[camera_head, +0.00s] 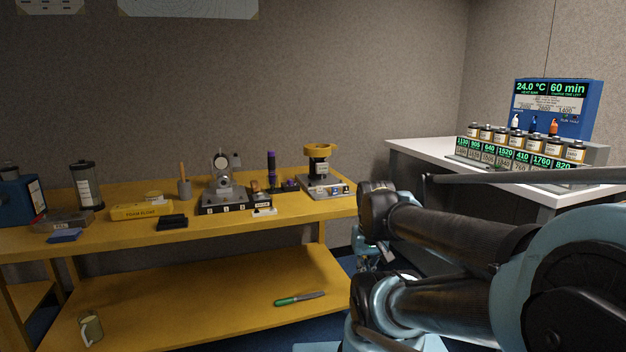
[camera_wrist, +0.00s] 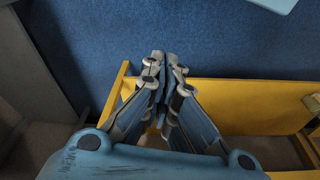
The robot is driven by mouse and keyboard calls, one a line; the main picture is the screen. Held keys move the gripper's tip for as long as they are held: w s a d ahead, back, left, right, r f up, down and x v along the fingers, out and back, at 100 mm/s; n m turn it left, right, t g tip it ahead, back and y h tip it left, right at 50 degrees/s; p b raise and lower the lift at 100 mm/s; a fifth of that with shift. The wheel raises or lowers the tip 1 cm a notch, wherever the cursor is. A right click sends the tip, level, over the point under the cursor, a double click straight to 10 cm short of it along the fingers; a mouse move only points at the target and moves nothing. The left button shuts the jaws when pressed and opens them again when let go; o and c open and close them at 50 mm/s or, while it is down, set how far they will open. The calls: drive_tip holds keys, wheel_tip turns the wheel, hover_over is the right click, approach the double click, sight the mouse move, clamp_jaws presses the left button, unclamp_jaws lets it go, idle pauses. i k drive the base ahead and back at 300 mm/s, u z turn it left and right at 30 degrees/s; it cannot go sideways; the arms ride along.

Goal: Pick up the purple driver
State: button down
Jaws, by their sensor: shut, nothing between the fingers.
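The purple driver (camera_head: 271,163) stands upright at the back of the yellow workbench (camera_head: 100,240), between the grey instrument and the black-and-yellow device. My gripper (camera_wrist: 164,62) is shut and empty in the wrist view. It points down over the blue floor and the yellow bench edge, apart from the driver. The driver is not visible in the wrist view. In the head view my arm reaches along the right of the bench.
A grey instrument (camera_head: 222,182) stands left of the driver, and a yellow-topped device (camera_head: 319,160) right of it. A yellow foam block (camera_head: 140,212) lies farther left. A green-handled tool (camera_head: 298,299) lies on the lower shelf. A white table (camera_head: 420,152) with several jars stands right.

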sight(271, 166)
drive_tip(key=k, duration=0.6)
drive_tip(key=u, duration=0.3)
drive_tip(key=i, duration=1.8)
drive_tip(key=z, duration=0.35)
